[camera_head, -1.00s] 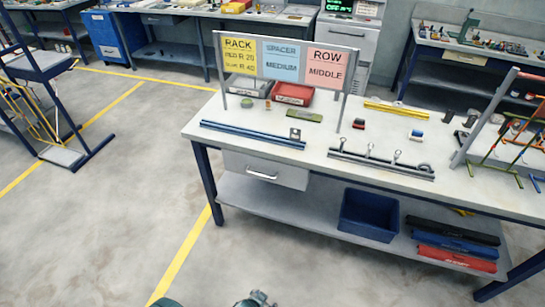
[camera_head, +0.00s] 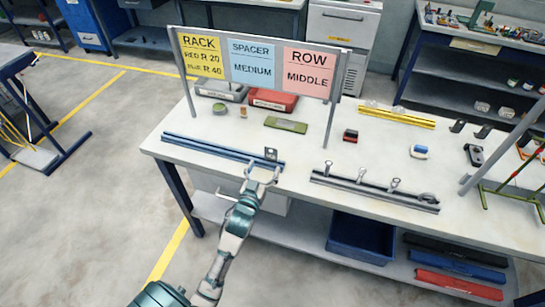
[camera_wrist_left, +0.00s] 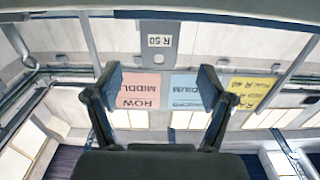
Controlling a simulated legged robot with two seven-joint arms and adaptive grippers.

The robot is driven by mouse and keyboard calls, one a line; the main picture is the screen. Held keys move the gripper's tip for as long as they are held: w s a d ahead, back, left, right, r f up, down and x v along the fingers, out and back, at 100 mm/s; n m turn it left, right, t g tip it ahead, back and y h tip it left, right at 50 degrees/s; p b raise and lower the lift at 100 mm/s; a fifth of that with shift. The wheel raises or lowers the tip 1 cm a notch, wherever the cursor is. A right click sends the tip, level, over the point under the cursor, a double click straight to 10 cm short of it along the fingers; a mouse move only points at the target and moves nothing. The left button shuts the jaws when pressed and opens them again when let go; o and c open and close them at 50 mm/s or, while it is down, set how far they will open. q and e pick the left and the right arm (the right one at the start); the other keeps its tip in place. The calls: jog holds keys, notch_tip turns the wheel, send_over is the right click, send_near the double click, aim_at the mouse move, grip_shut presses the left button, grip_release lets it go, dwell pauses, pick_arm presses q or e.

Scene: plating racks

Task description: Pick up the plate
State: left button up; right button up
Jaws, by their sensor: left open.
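The plate (camera_head: 271,154) is a small grey piece with a dark mark, at the right end of the long blue rail (camera_head: 222,149) near the bench's front edge. My left gripper (camera_head: 263,174) is open and empty just in front of it, fingers pointing towards it. In the left wrist view, which looks inverted, a grey plate with a white label (camera_wrist_left: 160,42) shows beyond the gap between the two open fingers (camera_wrist_left: 161,75), apart from both. I cannot tell its exact height against the fingers. My right gripper is not in view.
A sign board (camera_head: 252,62) on posts stands behind the plate. A grey rail with upright pegs (camera_head: 375,188) lies to the right. Red (camera_head: 272,100) and grey bins sit behind the sign. A rack (camera_head: 520,165) stands at the far right. Bare bench top lies between.

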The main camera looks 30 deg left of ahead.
aim_at(270, 155)
pick_arm(q)
jog(key=shift+w+a, duration=0.25)
jog(key=shift+w, duration=0.4)
jog(key=shift+w+a+f, duration=0.2)
jog(key=shift+w+a, duration=0.15)
jog(key=shift+w, duration=0.35)
jog(key=x, duration=0.3)
jog(key=shift+w+d+f+b, duration=0.1)
jog(key=shift+w+b, duration=0.25)
jog(key=shift+b, duration=0.05)
jog(key=shift+w, duration=0.5)
jog(key=shift+d, duration=0.1)
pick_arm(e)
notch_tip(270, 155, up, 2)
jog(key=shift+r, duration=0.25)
pick_arm(q)
jog(key=c, duration=1.4)
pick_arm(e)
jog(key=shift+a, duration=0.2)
